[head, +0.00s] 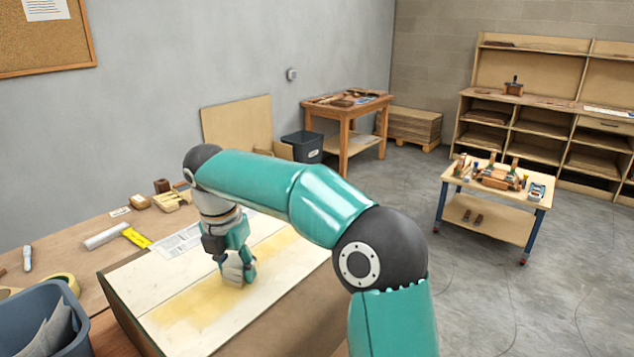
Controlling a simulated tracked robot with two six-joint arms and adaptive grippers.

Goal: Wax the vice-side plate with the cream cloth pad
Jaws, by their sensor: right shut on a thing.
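Two pale plates lie side by side on the workbench, split by a thin seam. The near plate (262,297) carries a yellowish, glossy wax smear (200,302) along much of its length beside the seam. The far plate (150,285) looks pale and clean. My right gripper (236,262) points down over the near plate, shut on the cream cloth pad (236,274). The pad is small and partly hidden by the fingers; it appears to touch the plate within the smear. No vice can be made out. My left gripper is out of view.
On the bench (70,240) lie a white roll (102,238), a yellow scraper (136,237), paper sheets (178,241) and small wooden blocks (170,201). A grey-blue bin (45,320) stands at the lower left. My right arm hides the bench's right part.

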